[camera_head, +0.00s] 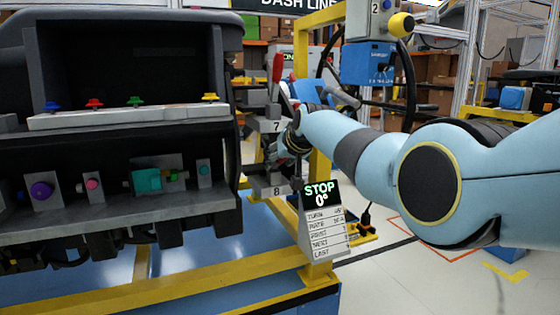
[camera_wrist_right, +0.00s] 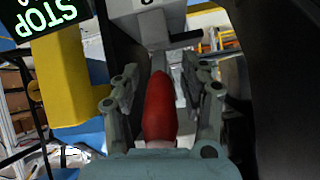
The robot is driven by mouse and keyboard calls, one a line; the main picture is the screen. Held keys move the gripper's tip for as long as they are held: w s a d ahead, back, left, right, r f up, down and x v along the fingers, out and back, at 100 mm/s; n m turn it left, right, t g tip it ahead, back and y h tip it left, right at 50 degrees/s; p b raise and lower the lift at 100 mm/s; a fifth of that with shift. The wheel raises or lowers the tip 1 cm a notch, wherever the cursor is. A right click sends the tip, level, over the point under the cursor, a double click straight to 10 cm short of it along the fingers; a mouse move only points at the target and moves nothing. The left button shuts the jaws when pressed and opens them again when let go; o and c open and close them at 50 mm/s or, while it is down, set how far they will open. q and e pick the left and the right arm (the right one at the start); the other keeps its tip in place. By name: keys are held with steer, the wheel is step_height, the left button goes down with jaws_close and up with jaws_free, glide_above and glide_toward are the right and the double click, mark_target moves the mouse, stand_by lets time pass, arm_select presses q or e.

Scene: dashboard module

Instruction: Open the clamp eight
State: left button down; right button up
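Clamp eight's grey block (camera_head: 277,191), labelled 8, sits low on the yellow frame right of the dashboard module. My right gripper (camera_head: 280,152) is just above it in the head view, dark and partly hidden by my own wrist. In the right wrist view, a red clamp handle (camera_wrist_right: 160,106) stands between the two fingers of my right gripper (camera_wrist_right: 163,100). The fingers are open, with a gap visible on each side of the handle. Part of a grey labelled block (camera_wrist_right: 155,22) shows beyond it. The handle is hidden in the head view. My left gripper is out of view.
Clamp seven (camera_head: 272,126) is above, its red handle (camera_head: 277,68) upright. The dashboard module (camera_head: 120,225) fills the left. A STOP display (camera_head: 320,215) stands close below my right forearm. A yellow post (camera_head: 320,160) is behind the wrist.

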steer(key=shift+s, duration=0.1)
steer(key=v, duration=1.2)
steer(key=shift+c, duration=0.2)
